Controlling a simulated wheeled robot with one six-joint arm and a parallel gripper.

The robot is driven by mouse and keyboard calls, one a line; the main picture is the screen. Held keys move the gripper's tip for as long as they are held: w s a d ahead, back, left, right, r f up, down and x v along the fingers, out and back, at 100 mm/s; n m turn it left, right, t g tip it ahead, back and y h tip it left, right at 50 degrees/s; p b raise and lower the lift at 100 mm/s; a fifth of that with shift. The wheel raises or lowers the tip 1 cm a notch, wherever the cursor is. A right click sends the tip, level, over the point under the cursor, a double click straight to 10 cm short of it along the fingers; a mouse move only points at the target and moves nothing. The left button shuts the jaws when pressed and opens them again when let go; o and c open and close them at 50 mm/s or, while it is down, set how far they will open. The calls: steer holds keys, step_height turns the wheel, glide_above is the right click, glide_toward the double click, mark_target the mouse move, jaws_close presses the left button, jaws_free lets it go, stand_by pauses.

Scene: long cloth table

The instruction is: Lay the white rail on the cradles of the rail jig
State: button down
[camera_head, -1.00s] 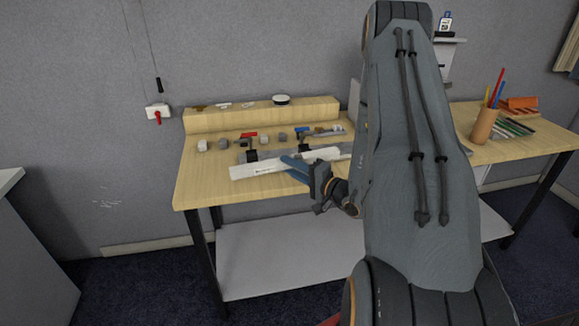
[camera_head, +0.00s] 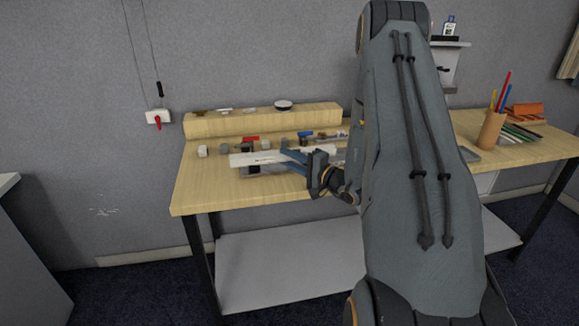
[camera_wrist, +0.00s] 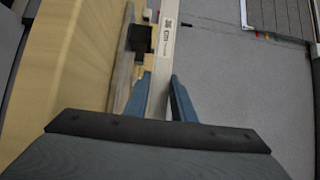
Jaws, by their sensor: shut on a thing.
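My gripper (camera_head: 291,157) is shut on the white rail (camera_head: 256,158), with its blue fingers on either side. In the head view the rail points left across the jig and hides much of it. A strip of the grey rail jig (camera_head: 252,171) shows just below the rail. In the wrist view the rail (camera_wrist: 162,50) runs up between the fingers (camera_wrist: 160,92). Whether the rail touches any cradle cannot be told.
Several small blocks and fittings, one a grey block (camera_head: 202,151), lie behind the rail on the wooden table (camera_head: 200,190). A raised wooden ledge (camera_head: 240,120) runs along the back. A pencil cup (camera_head: 491,130) stands far right. The table's front left is clear.

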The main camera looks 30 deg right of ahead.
steer(key=shift+w+d+b, duration=0.25)
steer(key=shift+w+b, duration=0.3)
steer(key=shift+w, duration=0.3)
steer(key=shift+w+d+b, duration=0.25)
steer(key=shift+w+b, duration=0.25)
steer(key=shift+w, duration=0.4)
steer(key=shift+w+d+b, duration=0.25)
steer(key=shift+w+b, duration=0.3)
steer(key=shift+w, duration=0.3)
steer(key=shift+b, duration=0.65)
steer(key=shift+f+b, duration=0.6)
steer(key=shift+f, duration=0.1)
steer(key=c, duration=1.4)
jaws_free()
steer(key=b+v, duration=0.2)
steer(key=v, duration=0.5)
steer(key=shift+s, duration=0.2)
steer(key=shift+s+d, duration=0.1)
steer(key=shift+s, duration=0.1)
